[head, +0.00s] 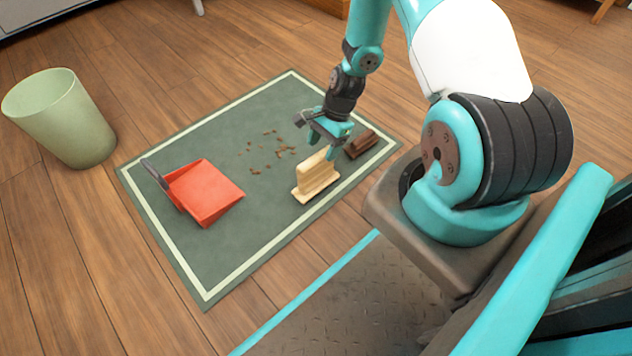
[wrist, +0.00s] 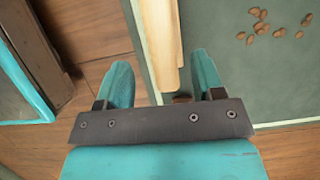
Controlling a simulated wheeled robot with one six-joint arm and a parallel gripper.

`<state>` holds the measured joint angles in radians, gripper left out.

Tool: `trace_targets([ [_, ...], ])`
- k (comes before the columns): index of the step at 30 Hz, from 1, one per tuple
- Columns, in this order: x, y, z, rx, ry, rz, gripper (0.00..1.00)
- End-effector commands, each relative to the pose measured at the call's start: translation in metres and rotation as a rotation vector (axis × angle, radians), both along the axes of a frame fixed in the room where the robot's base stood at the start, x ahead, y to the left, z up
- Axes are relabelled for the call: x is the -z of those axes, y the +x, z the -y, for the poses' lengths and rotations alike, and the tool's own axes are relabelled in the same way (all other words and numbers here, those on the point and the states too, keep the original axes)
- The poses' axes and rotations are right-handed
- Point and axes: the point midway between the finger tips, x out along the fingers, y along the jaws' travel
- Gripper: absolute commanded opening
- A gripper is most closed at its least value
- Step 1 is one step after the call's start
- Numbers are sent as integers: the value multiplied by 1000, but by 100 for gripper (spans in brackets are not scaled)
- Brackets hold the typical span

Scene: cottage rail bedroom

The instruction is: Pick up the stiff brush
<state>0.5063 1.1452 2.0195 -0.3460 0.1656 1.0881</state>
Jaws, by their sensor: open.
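Two brush-like blocks lie on the green mat (head: 225,255). A pale wooden one (head: 316,180) has an upright grip on a flat base, and a dark brown one (head: 361,144) lies behind it to the right. I cannot tell by their bristles which is the stiff brush. My gripper (head: 322,147) is open and empty, pointing down just above the pale block's far end. In the wrist view, the pale block (wrist: 159,40) shows beyond and between the fingertips (wrist: 163,72), nearer the right finger. A sliver of dark brown shows beneath the gripper bar.
A red dustpan (head: 207,192) with a dark handle lies on the mat's left part. Several brown crumbs (head: 270,150) are scattered mid-mat, also in the wrist view (wrist: 262,24). A pale green bin (head: 62,118) stands on the wooden floor at left.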

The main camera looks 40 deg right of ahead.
Motion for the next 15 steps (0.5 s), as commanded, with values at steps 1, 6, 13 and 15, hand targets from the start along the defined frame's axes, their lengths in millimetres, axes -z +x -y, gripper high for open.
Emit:
trace_targets([
  [1, 6, 0, -2, -1, 0, 0, 62],
  [6, 11, 0, -4, -1, 0, 0, 62],
  [13, 38, 2, -14, -2, 0, 0, 62],
  [15, 47, 2, -18, -3, 0, -1, 62],
])
